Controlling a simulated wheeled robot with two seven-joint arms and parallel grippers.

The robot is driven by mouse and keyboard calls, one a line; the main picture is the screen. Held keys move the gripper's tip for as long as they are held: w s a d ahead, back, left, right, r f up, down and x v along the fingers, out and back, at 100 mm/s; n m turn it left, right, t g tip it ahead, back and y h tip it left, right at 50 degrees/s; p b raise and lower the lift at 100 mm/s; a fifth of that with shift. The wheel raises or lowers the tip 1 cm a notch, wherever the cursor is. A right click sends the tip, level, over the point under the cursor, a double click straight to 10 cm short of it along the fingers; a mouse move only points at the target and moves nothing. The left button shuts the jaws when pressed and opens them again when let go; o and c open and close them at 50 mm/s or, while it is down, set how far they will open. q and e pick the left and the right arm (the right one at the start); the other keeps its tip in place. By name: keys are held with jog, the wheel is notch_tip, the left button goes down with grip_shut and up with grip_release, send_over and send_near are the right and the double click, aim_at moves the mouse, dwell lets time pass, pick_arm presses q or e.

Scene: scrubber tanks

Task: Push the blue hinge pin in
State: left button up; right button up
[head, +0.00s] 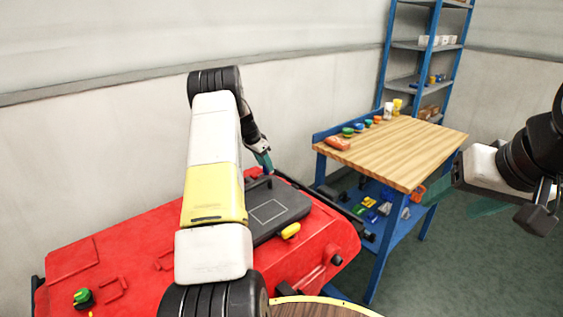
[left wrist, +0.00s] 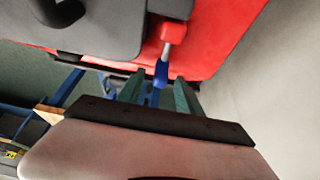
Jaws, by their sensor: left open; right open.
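The blue hinge pin (left wrist: 161,73) shows in the left wrist view, with a bare metal shaft running into a red hinge block (left wrist: 173,30) beside the dark grey lid (left wrist: 100,25). The lid also shows in the head view (head: 290,207), on the red scrubber (head: 130,235). My left gripper (left wrist: 160,92) is open, its two green fingers on either side of the pin's blue end in that picture; I cannot tell if they touch it. In the head view my left gripper (head: 265,162) is at the lid's far side; the pin cannot be made out there. My right gripper (head: 474,197) is open and empty at the right.
A yellow handle (head: 290,231) is at the lid's near edge. Blue shelving (head: 425,45) stands behind. Floor at right is clear.

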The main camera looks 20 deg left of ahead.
pick_arm(q)
jog(key=shift+x, duration=0.75)
grip_shut()
dwell(0.9)
